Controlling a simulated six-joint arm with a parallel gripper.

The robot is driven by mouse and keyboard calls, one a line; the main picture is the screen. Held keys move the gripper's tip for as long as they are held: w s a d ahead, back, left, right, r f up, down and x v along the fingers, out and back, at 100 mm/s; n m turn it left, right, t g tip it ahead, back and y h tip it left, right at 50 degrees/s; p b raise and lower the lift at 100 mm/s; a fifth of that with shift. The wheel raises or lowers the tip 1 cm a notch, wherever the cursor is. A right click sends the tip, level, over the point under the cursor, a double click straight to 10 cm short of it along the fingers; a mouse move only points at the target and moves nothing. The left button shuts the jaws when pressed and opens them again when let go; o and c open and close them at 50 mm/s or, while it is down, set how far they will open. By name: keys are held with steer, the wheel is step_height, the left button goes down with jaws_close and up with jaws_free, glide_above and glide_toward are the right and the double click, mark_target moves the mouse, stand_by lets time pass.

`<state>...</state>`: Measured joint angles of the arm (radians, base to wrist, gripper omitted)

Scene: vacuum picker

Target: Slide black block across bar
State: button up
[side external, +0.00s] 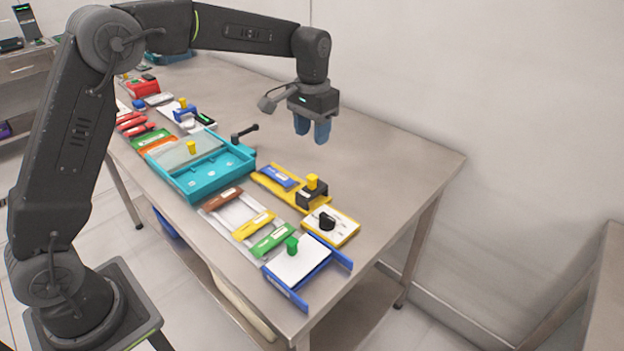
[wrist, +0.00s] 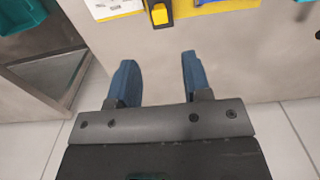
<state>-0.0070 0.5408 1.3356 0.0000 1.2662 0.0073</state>
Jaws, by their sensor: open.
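The black block (side external: 311,196) sits on the yellow bar (side external: 322,203), near its right end, with a yellow knob (side external: 312,182) on top. A blue block (side external: 278,178) lies on the same bar to the left. My gripper (side external: 312,140) is open and empty, with two blue fingers pointing down, above and behind the bar. In the wrist view the black block (wrist: 160,24) shows at the top edge, ahead of the gap between my fingers (wrist: 158,58), partly cut off. The yellow bar (wrist: 235,5) runs right from it.
A white-topped yellow plate with a black dial (side external: 327,221) stands right of the bar. In front are a grey tray with coloured handles (side external: 253,224) and a blue-sided tray (side external: 331,256). A teal tray (side external: 232,172) is at left. The table behind the bar (side external: 390,165) is clear.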

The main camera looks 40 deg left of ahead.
mark_target(312, 178)
step_height(312, 178, down, 13)
steer(key=shift+f, duration=0.1)
stand_by(0.3)
steer(key=shift+c, duration=0.2)
jaws_close()
stand_by(0.3)
